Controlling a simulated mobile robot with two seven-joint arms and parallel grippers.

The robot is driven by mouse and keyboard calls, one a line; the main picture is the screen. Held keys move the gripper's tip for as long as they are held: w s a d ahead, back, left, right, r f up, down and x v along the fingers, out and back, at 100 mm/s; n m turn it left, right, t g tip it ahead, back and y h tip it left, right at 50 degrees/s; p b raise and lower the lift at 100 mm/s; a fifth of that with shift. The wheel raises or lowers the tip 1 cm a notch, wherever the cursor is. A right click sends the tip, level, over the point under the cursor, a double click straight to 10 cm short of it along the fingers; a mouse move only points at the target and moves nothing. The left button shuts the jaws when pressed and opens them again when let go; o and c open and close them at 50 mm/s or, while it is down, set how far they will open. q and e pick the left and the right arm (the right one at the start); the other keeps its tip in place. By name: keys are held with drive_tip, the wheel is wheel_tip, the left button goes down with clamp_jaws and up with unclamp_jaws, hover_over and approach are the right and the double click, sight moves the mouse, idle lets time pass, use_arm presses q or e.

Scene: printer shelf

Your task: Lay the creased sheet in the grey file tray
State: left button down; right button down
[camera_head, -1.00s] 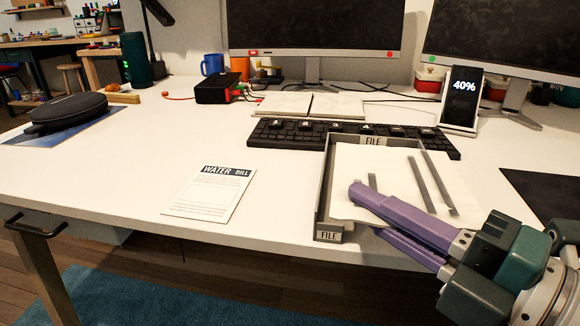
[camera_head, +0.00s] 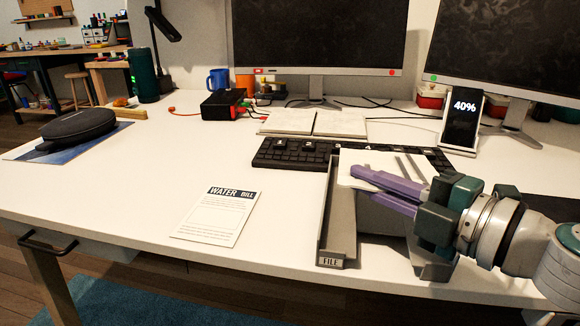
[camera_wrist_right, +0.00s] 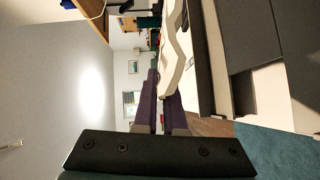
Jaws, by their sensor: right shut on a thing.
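The creased sheet (camera_head: 408,166) is white with dark grey stripes. In the head view it is over the far part of the grey file tray (camera_head: 338,225), partly behind my right gripper (camera_head: 356,175). The purple fingers are shut on the sheet. In the right wrist view the sheet (camera_wrist_right: 174,62) shows edge-on with a wavy bend, at the fingers (camera_wrist_right: 157,85). The tray's left wall and front FILE label show; my gripper hides much of its right side. I cannot tell whether the sheet touches the tray floor. My left gripper is not in view.
A water bill (camera_head: 217,212) lies flat left of the tray. A black keyboard (camera_head: 285,154) is behind the tray, and a phone on a stand (camera_head: 462,115) is at the back right. The desk's left middle is clear.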

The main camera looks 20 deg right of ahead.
drive_tip(key=shift+m+g, duration=0.4)
drive_tip(key=shift+w+d+f+b, duration=0.15)
drive_tip(key=shift+w+f+b, duration=0.1)
drive_tip(key=shift+f, duration=0.5)
drive_tip(key=shift+w+d+f+b, duration=0.15)
drive_tip(key=shift+w+f, duration=0.15)
drive_tip(key=shift+f, duration=0.45)
drive_tip(key=shift+w+d+f+b, duration=0.15)
drive_tip(key=shift+w+f, duration=0.1)
drive_tip(key=shift+f, duration=0.5)
drive_tip(key=c, duration=0.9)
unclamp_jaws()
drive_tip(key=shift+s, duration=0.1)
drive_tip(key=shift+p+v, duration=0.4)
drive_tip(key=shift+v, duration=0.8)
drive_tip(key=shift+p+v, duration=0.6)
drive_tip(key=shift+v, duration=2.1)
